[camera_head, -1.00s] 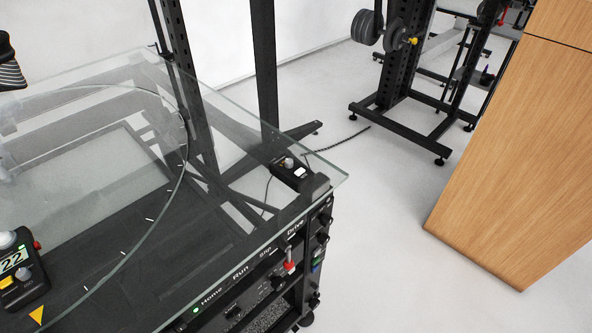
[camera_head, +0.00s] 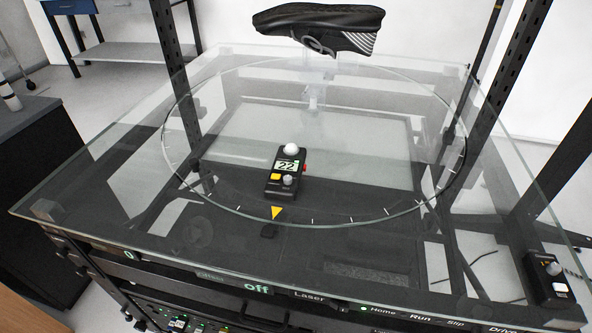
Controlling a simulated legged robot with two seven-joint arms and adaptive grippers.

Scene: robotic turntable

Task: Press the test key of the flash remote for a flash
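A small black box (camera_head: 548,280) sits at the right corner of the glass table, with a grey knob, a small orange mark and a pale key on its top. It looks like the flash remote; which key is the test key is too small to read. A second black handheld device (camera_head: 284,174) lies on the glass turntable, with a white dome, a display reading 22, a yellow button, a grey knob and a red side button. Neither of my grippers is in view.
A black shoe (camera_head: 323,28) is held up above the round glass turntable (camera_head: 375,205). A yellow triangle (camera_head: 277,212) marks the front rim. Dark uprights rise around the table. A front panel (camera_head: 258,288) shows "off". A dark cabinet (camera_head: 38,190) stands at left.

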